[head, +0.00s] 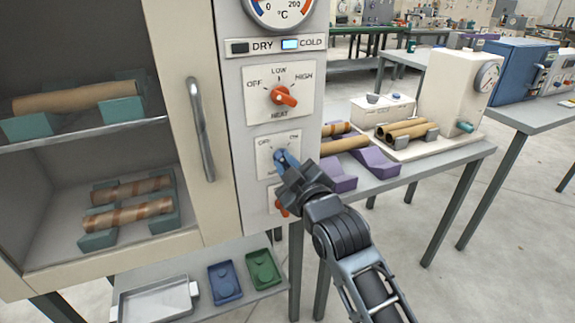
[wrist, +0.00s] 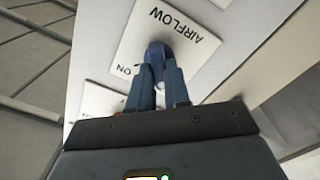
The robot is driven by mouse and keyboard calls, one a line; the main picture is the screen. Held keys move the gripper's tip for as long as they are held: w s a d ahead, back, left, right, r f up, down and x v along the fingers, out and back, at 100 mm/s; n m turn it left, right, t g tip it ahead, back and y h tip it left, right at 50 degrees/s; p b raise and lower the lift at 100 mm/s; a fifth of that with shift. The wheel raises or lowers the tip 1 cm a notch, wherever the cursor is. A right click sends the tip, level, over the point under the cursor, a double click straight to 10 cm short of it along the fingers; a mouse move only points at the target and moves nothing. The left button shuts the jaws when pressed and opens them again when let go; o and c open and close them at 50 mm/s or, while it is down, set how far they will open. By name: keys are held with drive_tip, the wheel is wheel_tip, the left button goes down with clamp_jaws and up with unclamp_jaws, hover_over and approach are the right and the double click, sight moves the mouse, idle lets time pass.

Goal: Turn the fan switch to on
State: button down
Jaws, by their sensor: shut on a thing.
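A blue knob (head: 281,154) sits on a white plate (head: 264,146) marked OFF and ON, below the heat plate on the cabinet's front panel. In the wrist view the blue knob (wrist: 155,52) shows at the middle of this plate (wrist: 140,40). The words AIRFLOW and ON are readable there, turned over. My gripper (head: 289,166) is at the knob, and in the wrist view its fingers (wrist: 158,75) are shut on it from both sides. The fingers cover much of the knob, so I cannot tell exactly which mark it points at.
An orange heat knob (head: 284,96) is above, and another orange knob (head: 282,207) below is partly hidden by my gripper. The cabinet door handle (head: 201,128) is left of the panel. A bench (head: 440,160) with tubes on purple cradles (head: 375,162) stands to the right.

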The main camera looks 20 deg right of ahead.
idle(0.4)
drive_tip(key=m, duration=0.3)
drive_tip(key=shift+m, duration=0.4)
drive_tip(key=shift+d+m+p, duration=0.2)
drive_tip(key=shift+m+p, duration=0.05)
drive_tip(key=shift+m, duration=2.75)
drive_tip(key=shift+d+m+p, duration=0.15)
drive_tip(key=shift+m+p, duration=0.05)
drive_tip(key=shift+m, duration=2.8)
drive_tip(key=c, duration=1.1)
unclamp_jaws()
